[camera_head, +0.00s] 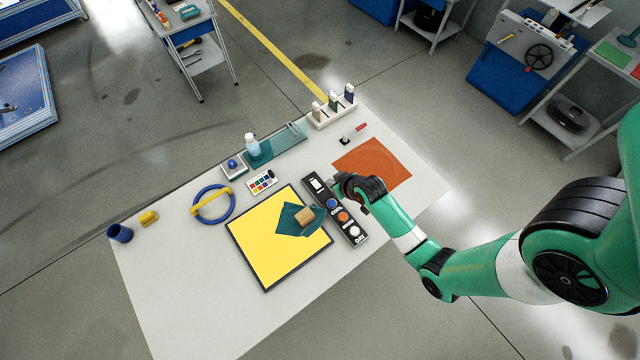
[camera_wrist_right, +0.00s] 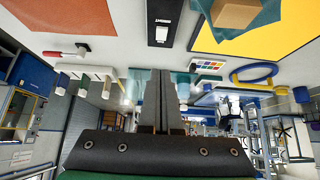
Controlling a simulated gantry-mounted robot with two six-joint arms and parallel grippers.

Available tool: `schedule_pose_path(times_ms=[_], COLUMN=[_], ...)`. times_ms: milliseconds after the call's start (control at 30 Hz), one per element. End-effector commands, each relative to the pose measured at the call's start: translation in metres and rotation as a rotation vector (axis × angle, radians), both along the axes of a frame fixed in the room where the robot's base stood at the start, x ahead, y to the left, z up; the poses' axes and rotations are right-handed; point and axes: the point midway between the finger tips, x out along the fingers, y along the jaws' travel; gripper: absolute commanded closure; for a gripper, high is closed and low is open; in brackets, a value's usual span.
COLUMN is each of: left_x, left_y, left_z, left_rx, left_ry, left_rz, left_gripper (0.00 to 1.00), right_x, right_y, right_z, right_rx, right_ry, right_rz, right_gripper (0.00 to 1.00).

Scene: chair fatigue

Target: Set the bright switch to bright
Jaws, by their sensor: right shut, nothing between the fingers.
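A black control panel (camera_head: 351,228) lies on the white table beside the yellow board. Blue, orange and white round buttons line the rest of the panel. I cannot tell which way the switch is set; its label is too small to read. My right gripper (camera_head: 336,184) is beside the far end of the panel, just right of the switch. In the wrist view its fingers (camera_wrist_right: 160,74) are together and empty, apart from the switch. My left gripper is not in view.
A yellow board (camera_head: 258,250) with a teal cloth and tan block lies left of the panel. An orange mat (camera_head: 390,160) lies to the right. A blue ring (camera_head: 226,216), a paint palette (camera_head: 262,182) and a rack (camera_head: 331,115) stand farther off. The near-left table is clear.

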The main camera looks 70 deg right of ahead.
Motion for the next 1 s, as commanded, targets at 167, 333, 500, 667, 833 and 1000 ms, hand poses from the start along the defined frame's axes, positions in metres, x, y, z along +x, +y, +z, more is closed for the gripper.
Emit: schedule_pose_path(times_ms=[167, 333, 500, 667, 833, 1000], left_x=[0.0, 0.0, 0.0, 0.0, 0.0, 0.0], left_y=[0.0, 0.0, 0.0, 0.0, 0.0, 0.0], left_z=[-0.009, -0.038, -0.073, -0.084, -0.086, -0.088], left_rx=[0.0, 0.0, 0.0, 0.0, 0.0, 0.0], left_ry=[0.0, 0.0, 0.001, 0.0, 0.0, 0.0], left_rz=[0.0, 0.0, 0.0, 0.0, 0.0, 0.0], left_gripper=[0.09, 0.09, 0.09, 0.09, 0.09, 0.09], right_x=[0.005, 0.019, 0.039, 0.055, 0.05, 0.049], right_y=[-0.003, -0.011, -0.023, -0.033, -0.03, -0.029], right_z=[-0.009, -0.035, -0.066, -0.087, -0.11, -0.118], right_rx=[-0.001, -0.001, -0.002, 0.001, 0.001, 0.0], right_ry=[-0.002, -0.002, -0.004, 0.001, 0.001, -0.001], right_rz=[0.001, 0.001, 0.001, 0.001, 0.001, 0.001], right_gripper=[1.0, 1.0, 1.0, 1.0, 1.0, 1.0])
